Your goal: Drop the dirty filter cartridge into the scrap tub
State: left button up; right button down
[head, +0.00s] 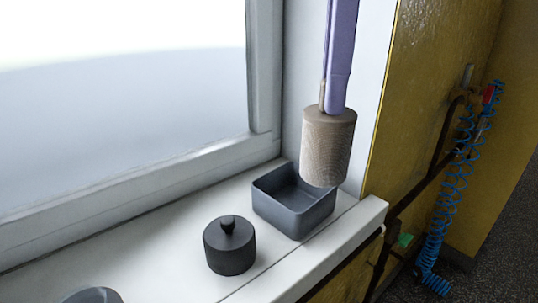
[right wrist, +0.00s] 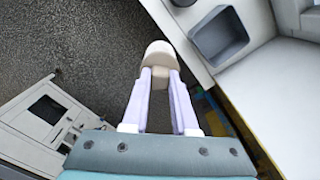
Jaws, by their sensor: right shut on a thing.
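The dirty filter cartridge (head: 328,150) is a brown-beige cylinder with a finely ribbed side, hanging roughly upright. My right gripper (head: 328,100) is shut on its top end. In the right wrist view the cartridge (right wrist: 157,56) sits between the tips of my pale purple fingers. A grey, open, square tub (head: 293,198), which I take as the scrap tub, stands on the white sill. In the head view the cartridge overlaps the tub's back right rim. In the right wrist view the tub (right wrist: 218,40) is apart from the cartridge, to its right. My left gripper is not in view.
A dark round pot with a knobbed lid (head: 230,247) stands left of the tub on the sill (head: 165,255). A grey round thing (head: 90,295) is cut off at the bottom left. A window frame is behind; a yellow panel (head: 425,90) and blue coiled hose (head: 457,180) are at right.

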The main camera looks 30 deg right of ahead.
aim_at(299, 211)
jog(key=z, duration=1)
jog(key=i+l+u, duration=0.1)
jog(key=u, duration=0.3)
jog(key=i+l+u, duration=0.15)
jog(key=u, duration=0.25)
jog(key=i+l+u, duration=0.25)
jog(key=u, duration=0.15)
